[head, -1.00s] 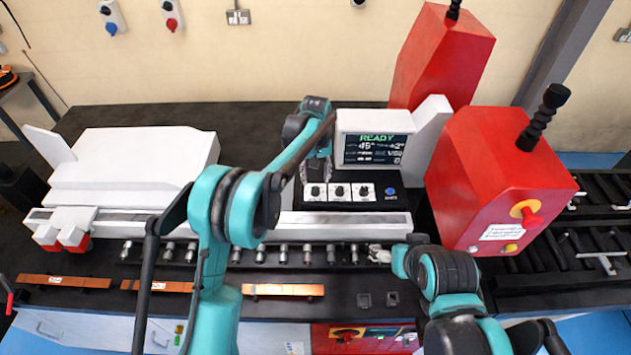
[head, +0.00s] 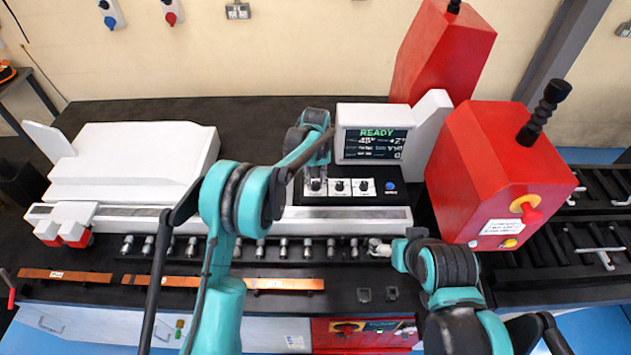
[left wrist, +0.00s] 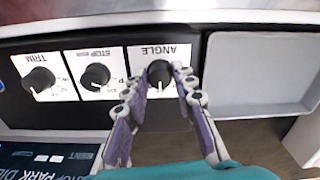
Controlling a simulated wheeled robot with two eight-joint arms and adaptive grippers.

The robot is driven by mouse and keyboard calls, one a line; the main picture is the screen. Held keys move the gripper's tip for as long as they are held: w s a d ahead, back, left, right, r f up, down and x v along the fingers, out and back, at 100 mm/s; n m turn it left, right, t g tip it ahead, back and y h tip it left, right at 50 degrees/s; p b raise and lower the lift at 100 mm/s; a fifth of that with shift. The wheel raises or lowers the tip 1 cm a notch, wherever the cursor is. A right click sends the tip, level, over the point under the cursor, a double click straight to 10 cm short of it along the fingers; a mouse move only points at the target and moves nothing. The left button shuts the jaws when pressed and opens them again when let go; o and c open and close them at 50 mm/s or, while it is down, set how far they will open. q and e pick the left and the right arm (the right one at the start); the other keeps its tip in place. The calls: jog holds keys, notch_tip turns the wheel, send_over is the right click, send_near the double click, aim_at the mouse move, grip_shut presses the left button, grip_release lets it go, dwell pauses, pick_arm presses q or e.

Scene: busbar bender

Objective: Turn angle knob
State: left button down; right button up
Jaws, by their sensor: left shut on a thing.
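The angle knob (left wrist: 159,74) is a small black round knob on a white plate marked ANGLE in the left wrist view, where the lettering appears upside down. My left gripper (left wrist: 158,80) is shut on it, with one fingertip on each side. In the head view my left gripper (head: 315,178) is over the leftmost knob of the panel. The screen (head: 376,145) above the panel reads READY; its small figures are blurred.
The stop knob (left wrist: 95,76) and trim knob (left wrist: 39,79) sit beside the angle knob. A blue button (head: 390,186) is right of the knobs. A red machine housing (head: 490,170) stands to the right. Copper bars (head: 285,284) lie along the bench front.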

pick_arm(q)
jog(key=shift+f+m+b, duration=0.1)
jog(key=shift+m+b, duration=1.05)
jog(key=shift+m, duration=0.35)
jog(key=m+b, duration=0.2)
jog(key=m, duration=0.1)
jog(key=shift+m, duration=0.3)
jog(key=m+b, duration=0.1)
jog(key=m, duration=0.3)
jog(key=shift+m+b, duration=0.3)
jog(key=m+b, duration=0.1)
jog(key=m, duration=0.3)
jog(key=shift+m, duration=0.3)
jog(key=c, duration=1.2)
grip_release()
